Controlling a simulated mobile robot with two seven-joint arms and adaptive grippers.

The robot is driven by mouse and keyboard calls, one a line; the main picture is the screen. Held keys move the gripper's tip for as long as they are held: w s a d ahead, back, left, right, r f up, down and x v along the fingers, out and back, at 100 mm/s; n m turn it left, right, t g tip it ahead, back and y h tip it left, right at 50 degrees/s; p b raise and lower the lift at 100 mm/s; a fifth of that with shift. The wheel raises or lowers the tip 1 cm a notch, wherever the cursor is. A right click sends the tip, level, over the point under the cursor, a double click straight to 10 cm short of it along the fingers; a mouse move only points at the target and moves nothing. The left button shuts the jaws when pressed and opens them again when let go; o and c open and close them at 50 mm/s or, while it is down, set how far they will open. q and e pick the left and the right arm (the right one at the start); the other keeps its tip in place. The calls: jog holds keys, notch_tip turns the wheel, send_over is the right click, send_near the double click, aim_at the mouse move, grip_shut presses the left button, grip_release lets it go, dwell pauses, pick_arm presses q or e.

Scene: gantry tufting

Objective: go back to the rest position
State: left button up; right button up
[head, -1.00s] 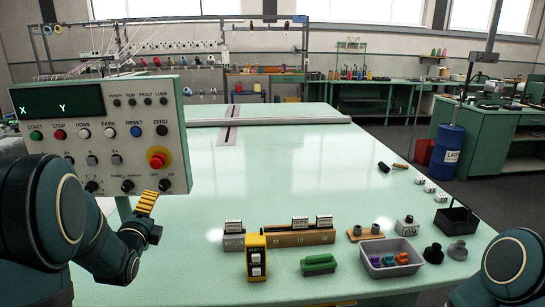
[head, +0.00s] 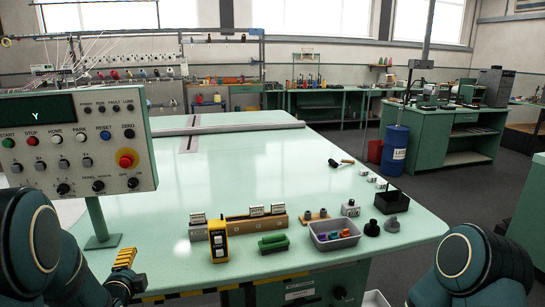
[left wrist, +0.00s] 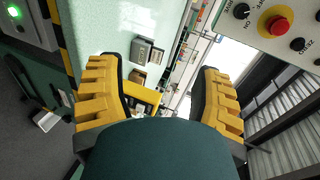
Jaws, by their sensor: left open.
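My left gripper (head: 124,258) has yellow fingers and hangs low at the left in the head view, in front of the table's near edge and below the control panel (head: 78,145). In the left wrist view the jaws (left wrist: 158,85) are wide apart, with nothing held between them. A yellow box with buttons (head: 218,242) stands on the pale green table (head: 240,165); a yellow shape beyond the jaws in the wrist view is partly hidden by a finger. My right arm shows at the lower right of the head view, but its gripper is out of view.
Near the front edge are a wooden rack (head: 254,225), a green block (head: 273,243), a grey tray (head: 335,235) with coloured pieces, dark round pieces and a black bin (head: 392,202). A blue barrel (head: 395,149) stands beyond the right side. The table's middle is clear.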

pick_arm(q)
jog(key=s+d+f+n+g+h, duration=0.1)
jog(key=s+d+f+n+g, duration=0.1)
jog(key=s+d+f+n, duration=0.3)
jog(key=s+d+f+g+h, duration=0.1)
jog(key=d+f+g, duration=0.15)
jog(key=f, duration=0.45)
jog(key=s+d+f+n+g+h, duration=0.1)
jog(key=s+d+f+n+g, duration=0.1)
jog(key=s+d+f+n, duration=0.3)
jog(key=s+d+f+n+g+h, duration=0.3)
jog(key=s+d+f+n+g, duration=0.3)
jog(key=s+d, duration=0.7)
notch_tip(320, 180, down, 2)
jog(key=shift+d+f+n+h, duration=0.15)
jog(key=shift+f+n+h, duration=0.1)
jog(key=shift+n+h, duration=0.05)
jog(key=shift+w, duration=0.1)
